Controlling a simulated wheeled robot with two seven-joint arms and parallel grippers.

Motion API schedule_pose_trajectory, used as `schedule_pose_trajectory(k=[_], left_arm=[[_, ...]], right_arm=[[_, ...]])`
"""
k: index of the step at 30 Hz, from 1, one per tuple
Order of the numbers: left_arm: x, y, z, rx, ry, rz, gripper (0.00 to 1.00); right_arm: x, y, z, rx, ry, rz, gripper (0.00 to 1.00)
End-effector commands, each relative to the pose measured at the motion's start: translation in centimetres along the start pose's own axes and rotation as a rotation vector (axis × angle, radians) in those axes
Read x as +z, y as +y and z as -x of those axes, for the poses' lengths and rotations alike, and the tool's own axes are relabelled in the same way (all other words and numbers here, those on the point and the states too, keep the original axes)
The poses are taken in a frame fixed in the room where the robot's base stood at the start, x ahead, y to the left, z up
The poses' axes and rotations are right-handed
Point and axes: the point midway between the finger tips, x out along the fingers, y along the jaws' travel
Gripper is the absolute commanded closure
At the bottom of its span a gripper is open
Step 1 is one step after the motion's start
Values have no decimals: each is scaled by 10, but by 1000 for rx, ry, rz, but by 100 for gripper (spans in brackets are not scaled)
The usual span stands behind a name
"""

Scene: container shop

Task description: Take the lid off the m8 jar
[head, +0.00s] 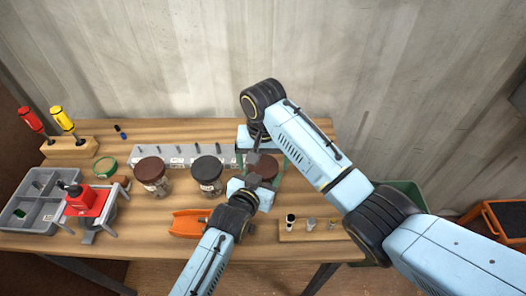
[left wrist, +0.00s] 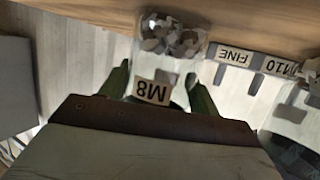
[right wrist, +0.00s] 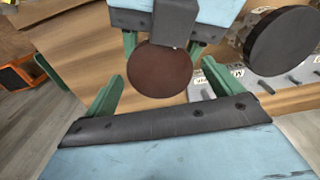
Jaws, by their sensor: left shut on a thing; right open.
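The M8 jar (left wrist: 172,62) is clear, with a white M8 label and metal pieces inside. Its round brown lid (right wrist: 160,68) is on it; the lid also shows in the head view (head: 266,168), partly hidden by my grippers. My left gripper (left wrist: 158,74) is shut on the jar's body, one green finger on each side. My right gripper (right wrist: 163,74) is open above the lid. Its green fingers are spread wide on either side of the lid in the right wrist view and look clear of it.
A black-lidded jar (head: 207,170) stands close left of the M8 jar, and another brown-lidded jar (head: 151,172) further left. A grey labelled rack (head: 180,152) runs behind them. An orange tray (head: 187,224) and a small wooden block (head: 300,236) with parts lie in front.

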Motion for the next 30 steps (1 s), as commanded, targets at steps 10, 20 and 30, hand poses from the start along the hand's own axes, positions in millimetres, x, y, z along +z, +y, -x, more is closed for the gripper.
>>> schedule_pose_trajectory(k=[10,20,30], left_arm=[[0,0,0,0,1,0,100],[0,0,0,0,1,0,100],[0,0,0,0,1,0,100]], right_arm=[[0,0,-4,0,0,1,11],[0,0,-4,0,0,1,53],[0,0,-4,1,1,261,54]])
